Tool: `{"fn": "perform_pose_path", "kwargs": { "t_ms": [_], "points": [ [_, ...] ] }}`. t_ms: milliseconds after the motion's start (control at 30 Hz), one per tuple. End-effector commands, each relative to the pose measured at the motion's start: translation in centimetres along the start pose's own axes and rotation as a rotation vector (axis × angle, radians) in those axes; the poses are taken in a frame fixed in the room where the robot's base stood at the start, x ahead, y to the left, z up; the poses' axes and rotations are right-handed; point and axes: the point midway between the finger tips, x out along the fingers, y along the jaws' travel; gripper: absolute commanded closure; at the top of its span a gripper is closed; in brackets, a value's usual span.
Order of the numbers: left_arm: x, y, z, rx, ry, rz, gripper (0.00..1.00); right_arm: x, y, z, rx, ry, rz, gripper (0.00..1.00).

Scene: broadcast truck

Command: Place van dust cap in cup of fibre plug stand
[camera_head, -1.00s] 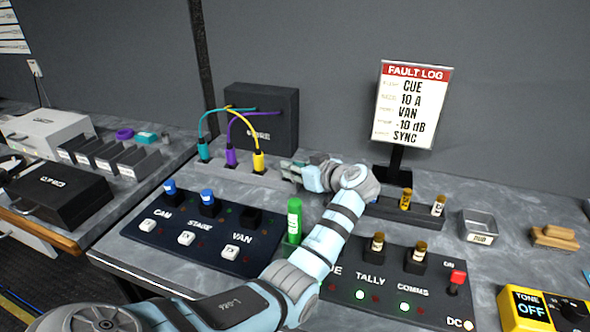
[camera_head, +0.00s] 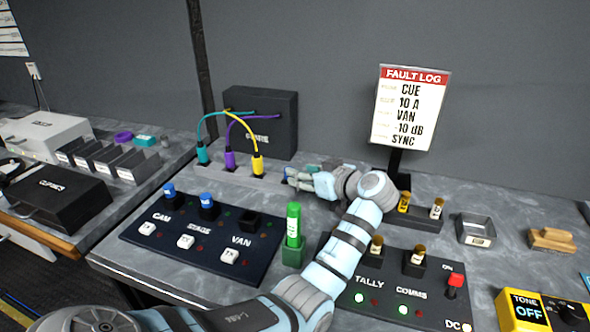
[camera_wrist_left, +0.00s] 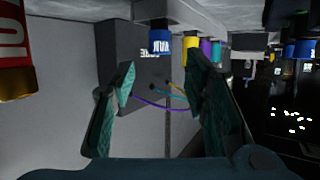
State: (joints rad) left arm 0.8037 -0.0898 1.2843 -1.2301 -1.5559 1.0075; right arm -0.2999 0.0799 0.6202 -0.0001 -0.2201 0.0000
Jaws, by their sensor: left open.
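The blue van dust cap (camera_wrist_left: 160,44), with letters on its side, shows in the left wrist view just beyond my fingertips. It appears to sit on the dark cup at the end of the fibre plug stand (camera_head: 215,170); how deep it sits is hard to tell. In the head view the cap (camera_head: 291,172) is small and partly covered by my left gripper (camera_head: 298,178). That gripper is open, its fingers (camera_wrist_left: 160,80) apart with nothing between them. The VAN socket (camera_head: 250,217) on the switch panel has no blue cap. My right gripper is not in view.
Teal, purple and yellow (camera_head: 258,163) plugs stand in the stand, cabled to a black box (camera_head: 262,125). A metal tray (camera_head: 476,230) is at right.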

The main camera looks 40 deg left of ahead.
Motion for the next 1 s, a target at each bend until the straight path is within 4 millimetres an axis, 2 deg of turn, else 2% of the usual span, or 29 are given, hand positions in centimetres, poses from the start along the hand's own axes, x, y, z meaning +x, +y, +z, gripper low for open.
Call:
{"fn": "perform_pose_path", "kwargs": {
  "t_ms": [100,200,300,867,933,1000],
  "points": [
    [-3.5,0.1,0.0,-0.001,-0.004,0.004,0.59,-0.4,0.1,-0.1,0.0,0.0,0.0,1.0],
    [-5.7,0.0,0.0,0.0,-0.004,0.002,0.59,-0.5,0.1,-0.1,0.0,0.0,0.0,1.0],
    [-7.0,0.0,0.0,0.0,-0.002,0.001,0.59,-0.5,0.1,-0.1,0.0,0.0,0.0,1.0],
    [-7.4,0.0,-0.1,0.0,0.0,-0.001,0.59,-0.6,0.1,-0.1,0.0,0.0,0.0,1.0],
    [-7.7,0.0,-0.9,0.0,0.0,-0.001,0.59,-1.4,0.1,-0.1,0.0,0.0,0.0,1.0],
    [-8.4,0.0,-2.8,0.0,0.0,-0.001,0.59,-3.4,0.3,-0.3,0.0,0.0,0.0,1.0]
  ]
}}
